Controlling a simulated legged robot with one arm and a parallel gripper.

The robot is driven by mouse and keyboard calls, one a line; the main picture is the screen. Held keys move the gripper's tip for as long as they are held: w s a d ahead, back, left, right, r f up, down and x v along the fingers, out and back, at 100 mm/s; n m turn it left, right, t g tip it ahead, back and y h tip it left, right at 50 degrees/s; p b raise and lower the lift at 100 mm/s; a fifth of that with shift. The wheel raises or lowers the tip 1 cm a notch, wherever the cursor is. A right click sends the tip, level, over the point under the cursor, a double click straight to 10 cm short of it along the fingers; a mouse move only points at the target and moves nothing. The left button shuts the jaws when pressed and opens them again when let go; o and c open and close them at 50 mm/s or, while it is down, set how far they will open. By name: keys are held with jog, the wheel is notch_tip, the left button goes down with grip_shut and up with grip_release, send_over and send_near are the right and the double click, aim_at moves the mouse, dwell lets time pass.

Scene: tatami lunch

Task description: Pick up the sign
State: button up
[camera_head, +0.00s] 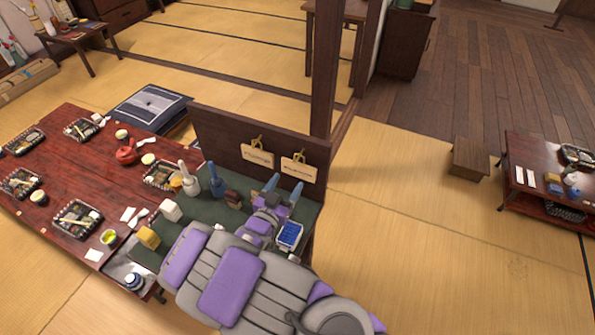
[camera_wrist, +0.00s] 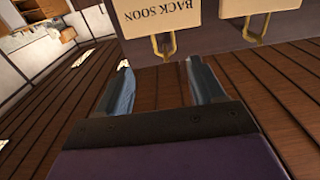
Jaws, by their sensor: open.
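Two cream signs hang from brass hooks on a dark wooden board (camera_head: 222,131): a left sign (camera_head: 257,158) and a right sign (camera_head: 298,171). Their lettering is too small to read in the head view. The wrist view shows one sign reading BACK SOON (camera_wrist: 152,15) and part of another sign (camera_wrist: 258,6), both at the top edge with their hooks below them. My gripper (camera_head: 284,188) is open and empty, just below the signs in the head view and apart from them. In the wrist view its blue-grey fingers (camera_wrist: 160,78) point toward the board, below the BACK SOON sign.
A green-topped surface (camera_head: 225,222) holds a grey bottle (camera_head: 189,180), a blue bottle (camera_head: 217,182) and small blocks left of my arm. A red-brown table (camera_head: 75,165) with lunch trays adjoins it. A wooden post (camera_head: 324,70) stands behind.

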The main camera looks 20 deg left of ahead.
aim_at(295, 163)
jog(key=w, duration=0.3)
jog(key=w+b, duration=0.1)
jog(key=w, duration=0.2)
jog(key=w+b, duration=0.1)
jog(key=w, duration=0.2)
jog(key=shift+w+d, duration=0.25)
jog(key=shift+d, duration=0.15)
jog(key=shift+a+f, duration=0.15)
jog(key=shift+a, duration=0.55)
jog(key=shift+c, duration=0.6)
jog(key=shift+d, duration=0.6)
jog(key=c, duration=0.6)
jog(key=shift+a, duration=0.1)
jog(key=c, duration=0.3)
jog(key=shift+a, duration=0.25)
jog(key=shift+c, duration=0.5)
